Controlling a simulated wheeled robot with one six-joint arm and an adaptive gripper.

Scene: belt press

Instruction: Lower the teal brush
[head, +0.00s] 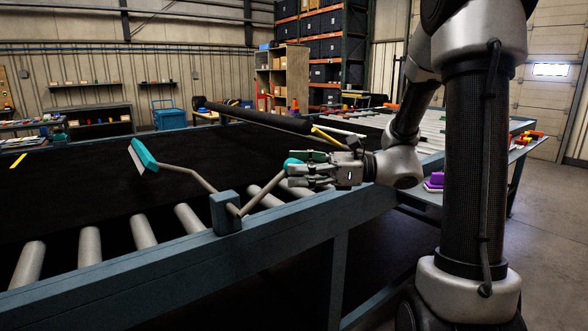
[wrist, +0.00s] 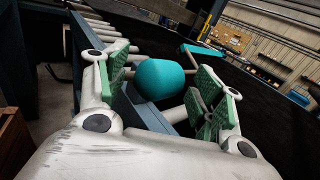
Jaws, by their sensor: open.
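The teal brush (head: 146,155) stands raised above the black belt at the left in the head view, its pale bristles hanging from a teal head. A bent metal rod joins it to a pivot block (head: 227,212) on the conveyor's side rail. The rod's other end carries a round teal knob (head: 292,164), partly hidden by my gripper. My gripper (head: 297,170) is at this knob. In the wrist view the knob (wrist: 160,79) sits between the open green-padded fingers (wrist: 160,92), with a visible gap on the left side. The brush head (wrist: 201,51) shows beyond it.
The blue conveyor rail (head: 290,215) runs just below my gripper, with bare metal rollers (head: 188,218) along it. A dark roller bar (head: 260,118) crosses above the belt behind. A purple object (head: 434,181) lies on a side shelf at the right.

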